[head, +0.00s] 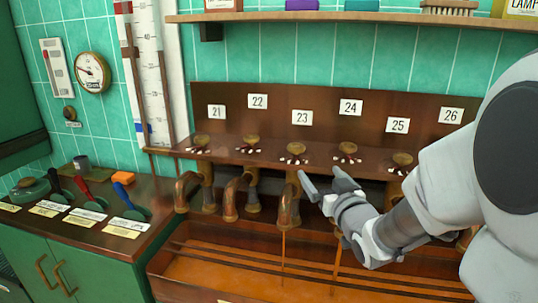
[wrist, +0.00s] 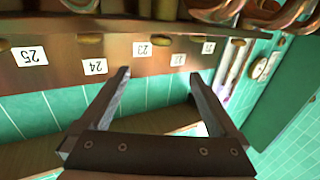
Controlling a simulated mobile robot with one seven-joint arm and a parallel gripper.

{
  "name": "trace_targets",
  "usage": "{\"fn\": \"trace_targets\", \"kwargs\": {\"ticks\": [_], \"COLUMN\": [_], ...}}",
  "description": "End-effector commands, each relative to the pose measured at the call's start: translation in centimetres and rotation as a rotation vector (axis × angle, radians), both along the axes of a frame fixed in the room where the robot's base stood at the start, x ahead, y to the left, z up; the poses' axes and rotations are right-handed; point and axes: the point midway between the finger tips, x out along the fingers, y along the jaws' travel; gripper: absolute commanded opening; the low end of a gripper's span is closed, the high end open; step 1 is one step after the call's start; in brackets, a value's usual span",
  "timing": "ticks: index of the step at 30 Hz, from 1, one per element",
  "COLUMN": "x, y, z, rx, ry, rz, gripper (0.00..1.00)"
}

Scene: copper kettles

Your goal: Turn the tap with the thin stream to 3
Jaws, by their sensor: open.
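An orange stream (head: 282,260) falls from the copper spout below 23 (head: 290,207). Another stream (head: 336,262) falls to its right, its spout hidden by my gripper. I cannot tell surely which is thinner. My gripper (head: 322,180) is open and empty, in front of and below knobs 23 and 24. The wrist view shows its open jaws (wrist: 158,76) and card 23 (wrist: 142,48), upside down.
A wooden trough (head: 210,275) runs below the spouts. A tall gauge (head: 148,75) stands against the tiled wall. A wall shelf (head: 330,17) runs above.

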Motion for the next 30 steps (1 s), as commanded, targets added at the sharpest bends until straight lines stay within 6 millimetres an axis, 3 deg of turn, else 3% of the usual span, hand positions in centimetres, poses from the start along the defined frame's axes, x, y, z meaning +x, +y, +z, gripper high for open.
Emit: {"fn": "trace_targets", "kwargs": {"ticks": [8, 21, 30], "x": [2.4, 10.9, 15.5], "y": [0.3, 1.6, 2.3], "z": [-0.4, -0.3, -0.3], "rx": [0.008, 0.007, 0.007], "ry": [-0.005, -0.006, -0.005], "rz": [0.006, 0.006, 0.005], "gripper": [0.96, 0.96, 0.96]}}
